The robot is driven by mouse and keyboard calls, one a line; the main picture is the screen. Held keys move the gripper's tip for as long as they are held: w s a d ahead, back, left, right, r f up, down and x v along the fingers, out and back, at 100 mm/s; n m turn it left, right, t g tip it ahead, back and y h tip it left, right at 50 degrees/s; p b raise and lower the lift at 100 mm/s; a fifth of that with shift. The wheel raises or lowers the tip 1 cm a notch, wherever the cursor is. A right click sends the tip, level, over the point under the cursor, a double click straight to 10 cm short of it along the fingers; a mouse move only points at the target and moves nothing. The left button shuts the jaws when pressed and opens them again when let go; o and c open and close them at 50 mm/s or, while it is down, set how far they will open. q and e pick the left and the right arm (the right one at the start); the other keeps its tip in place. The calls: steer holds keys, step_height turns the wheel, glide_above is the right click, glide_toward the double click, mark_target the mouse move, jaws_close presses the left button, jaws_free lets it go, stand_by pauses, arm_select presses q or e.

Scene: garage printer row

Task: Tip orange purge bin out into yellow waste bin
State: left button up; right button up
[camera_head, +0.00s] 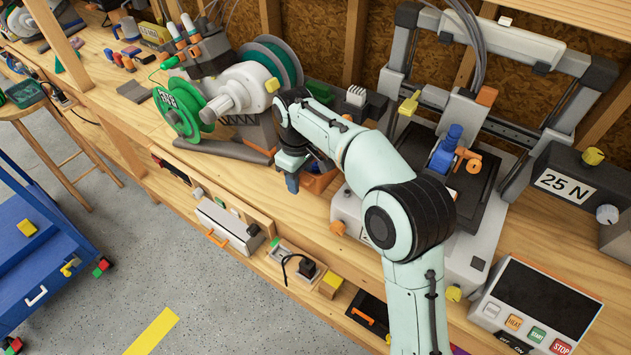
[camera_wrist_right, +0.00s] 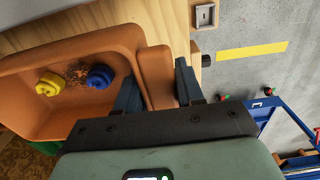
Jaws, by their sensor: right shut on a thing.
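The orange purge bin (camera_head: 318,181) is at the front edge of the bench in the head view, mostly hidden behind my right arm. In the right wrist view the bin (camera_wrist_right: 110,45) holds a yellow piece (camera_wrist_right: 48,84), a blue piece (camera_wrist_right: 99,77) and some dark crumbs. My right gripper (camera_head: 291,172) is shut on the bin's tab; in the wrist view its dark fingers (camera_wrist_right: 158,88) sit on both sides of the tab. I cannot tell whether the bin is lifted clear of the bench. No yellow waste bin is recognisable in either view. My left gripper is not in view.
A printer (camera_head: 480,190) stands right of the arm, and a green spool (camera_head: 178,113) with its machine stands left. A blue cart (camera_head: 40,245) stands at left. Grey floor with a yellow stripe (camera_head: 152,331) is open in front.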

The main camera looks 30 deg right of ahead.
step_height(320, 180, down, 9)
steer(key=shift+r+b, duration=0.1)
steer(key=shift+b, duration=0.25)
steer(key=shift+f, duration=0.25)
steer(key=o, duration=1.1)
steer(key=shift+f+b, duration=0.1)
steer(key=shift+b, duration=0.3)
steer(key=r+p, duration=0.1)
steer(key=r, duration=0.8)
steer(key=r+p, duration=0.1)
steer(key=r, duration=0.3)
steer(key=shift+w+a+r+p, duration=0.25)
steer(key=shift+w+r+p, duration=0.05)
steer(key=shift+r+p, duration=0.05)
